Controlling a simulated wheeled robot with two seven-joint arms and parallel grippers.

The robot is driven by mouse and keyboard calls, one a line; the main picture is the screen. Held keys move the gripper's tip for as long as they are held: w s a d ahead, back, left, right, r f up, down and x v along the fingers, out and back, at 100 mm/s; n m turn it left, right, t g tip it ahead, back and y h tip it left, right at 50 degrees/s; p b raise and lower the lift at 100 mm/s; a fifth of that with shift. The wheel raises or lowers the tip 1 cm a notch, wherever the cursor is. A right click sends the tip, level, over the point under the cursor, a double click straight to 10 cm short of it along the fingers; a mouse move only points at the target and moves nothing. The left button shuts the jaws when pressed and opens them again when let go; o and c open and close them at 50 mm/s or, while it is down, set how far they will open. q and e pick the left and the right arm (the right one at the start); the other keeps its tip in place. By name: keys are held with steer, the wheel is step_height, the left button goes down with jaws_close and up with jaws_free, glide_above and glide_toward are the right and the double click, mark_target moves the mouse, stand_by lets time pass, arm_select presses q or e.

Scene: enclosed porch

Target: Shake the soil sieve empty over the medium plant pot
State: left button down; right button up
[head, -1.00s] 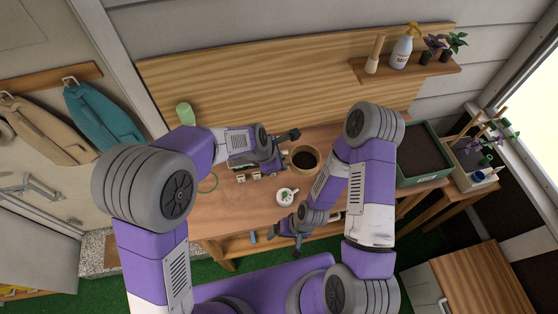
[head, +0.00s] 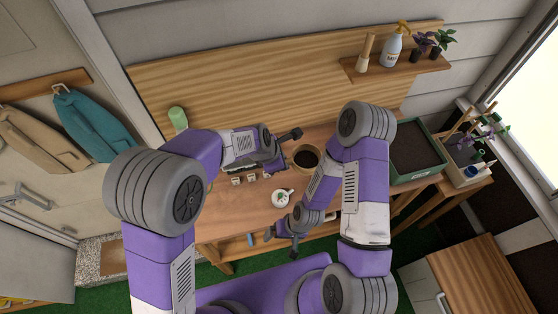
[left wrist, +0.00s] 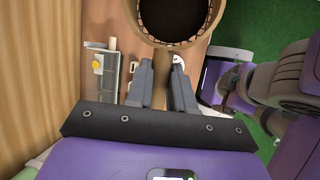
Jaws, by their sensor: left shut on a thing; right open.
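The soil sieve (head: 306,158) is round and wood-rimmed, with dark soil or mesh showing inside. It is above the bench in the head view and fills the top of the left wrist view (left wrist: 175,15). My left gripper (head: 288,150) is shut on its wooden handle; the fingers flank the handle in the left wrist view (left wrist: 161,85). The sieve looks roughly level. I cannot make out the medium plant pot; the sieve or my arms may hide it. My right gripper (head: 288,240) is open and empty, low near the bench's front edge.
A white cup (head: 281,198) with something green stands on the bench (head: 225,205), near several small blocks or pots (head: 238,180). A green tray of soil (head: 415,178) is at right.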

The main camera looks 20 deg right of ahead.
mark_target(304, 151)
arm_select(q)
steer(key=shift+d+f, duration=0.2)
steer(key=shift+d, duration=3.65)
stand_by(0.3)
steer(key=shift+s, duration=0.75)
steer(key=shift+w, duration=1.4)
steer(key=shift+s, duration=0.1)
steer(key=shift+w, duration=0.3)
steer(key=s, duration=0.3)
steer(key=shift+s, duration=0.15)
steer(key=shift+w, duration=1.75)
